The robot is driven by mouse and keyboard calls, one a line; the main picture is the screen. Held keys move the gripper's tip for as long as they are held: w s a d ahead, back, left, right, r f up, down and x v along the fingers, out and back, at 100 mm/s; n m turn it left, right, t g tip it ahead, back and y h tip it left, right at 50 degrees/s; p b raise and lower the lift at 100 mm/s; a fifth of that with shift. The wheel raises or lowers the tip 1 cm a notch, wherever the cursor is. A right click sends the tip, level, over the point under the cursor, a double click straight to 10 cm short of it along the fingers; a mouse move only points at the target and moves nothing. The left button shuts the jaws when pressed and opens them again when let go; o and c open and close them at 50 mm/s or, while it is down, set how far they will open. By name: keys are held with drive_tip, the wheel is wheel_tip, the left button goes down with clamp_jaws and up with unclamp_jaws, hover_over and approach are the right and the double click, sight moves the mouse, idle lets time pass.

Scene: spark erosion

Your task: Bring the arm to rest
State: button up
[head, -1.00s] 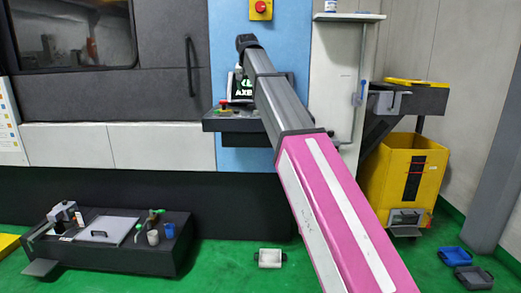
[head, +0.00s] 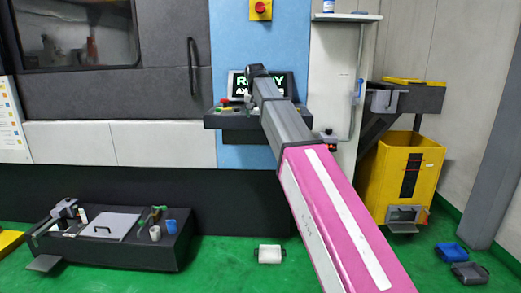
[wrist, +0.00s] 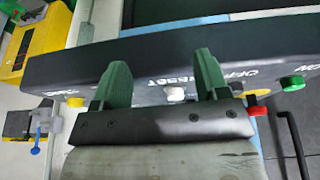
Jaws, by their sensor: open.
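My gripper (wrist: 161,78) is open in the wrist view, with its two green fingers wide apart and nothing between them. Behind the fingers is the black control panel (wrist: 150,58), with lettering and a white button (wrist: 173,94) visible between the fingertips. I cannot tell whether the fingers touch the panel. In the head view my pink and grey arm reaches up and away in front of the panel (head: 222,119). My gripper cannot be made out there.
A lit screen (head: 283,82) stands above the panel, partly behind my arm. A yellow bin (head: 376,180) is at right. A low dark bench (head: 130,256) with tools is at lower left. A small white container (head: 270,254) and blue (head: 452,251) and grey trays lie on green floor.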

drive_tip(key=s+d+f+g, duration=0.1)
drive_tip(key=s+d+f, duration=0.25)
drive_tip(key=f, duration=0.65)
drive_tip(key=s+d+f, duration=0.3)
drive_tip(key=d+f, duration=0.1)
drive_tip(key=f, duration=0.7)
drive_tip(key=s+d+f+g, duration=0.1)
drive_tip(key=s+d+f, duration=0.3)
drive_tip(key=f, duration=0.6)
drive_tip(key=s+d+f+g, duration=0.1)
drive_tip(key=s+d+f, duration=0.3)
drive_tip(key=s+f, duration=0.5)
drive_tip(key=s+d+f+g, duration=0.1)
drive_tip(key=s+d+f, duration=0.4)
drive_tip(key=s+f, duration=0.4)
wheel_tip(320, 180, down, 2)
drive_tip(key=shift+s, duration=0.35)
